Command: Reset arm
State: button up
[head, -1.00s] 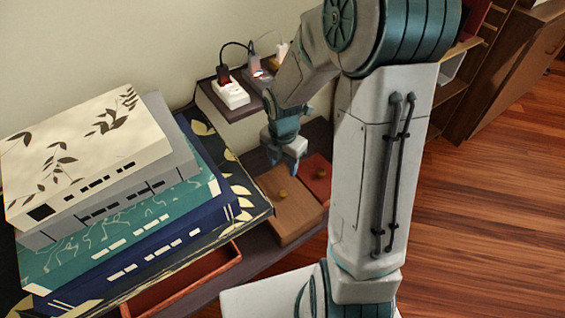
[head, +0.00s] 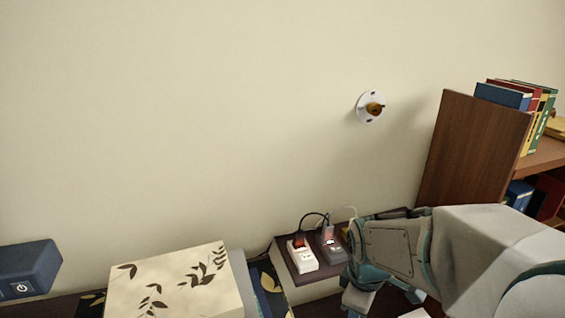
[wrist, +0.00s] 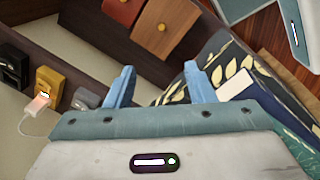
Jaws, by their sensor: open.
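My gripper (wrist: 158,88) is open in the wrist view, with its two blue fingers apart and nothing between them. In the head view my gripper (head: 362,300) is low at the right of the small shelf, partly cut off by the bottom edge. My arm reaches in from the lower right corner. Beyond the fingers in the wrist view are a wooden drawer front (wrist: 165,27) with a yellow knob and a red drawer front (wrist: 122,10).
A white power strip (head: 302,255) and a grey one (head: 332,246) with plugs sit on a dark shelf. A leaf-patterned box (head: 175,283) stands to the left, a blue device (head: 28,270) further left. A bookcase (head: 470,150) rises at right. The upper wall is bare except a round fixture (head: 371,107).

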jog(key=s+r+m+p, duration=0.3)
jog(key=r+m+p, duration=0.1)
jog(key=r, duration=0.3)
jog(key=s+r+m+t+p, duration=0.1)
jog(key=s+r+m+p, duration=0.3)
jog(key=r+m, duration=0.3)
jog(key=shift+s+a+r+m+y, duration=0.15)
jog(key=shift+a+r+m+y, duration=0.2)
jog(key=shift+r, duration=0.2)
dwell(0.4)
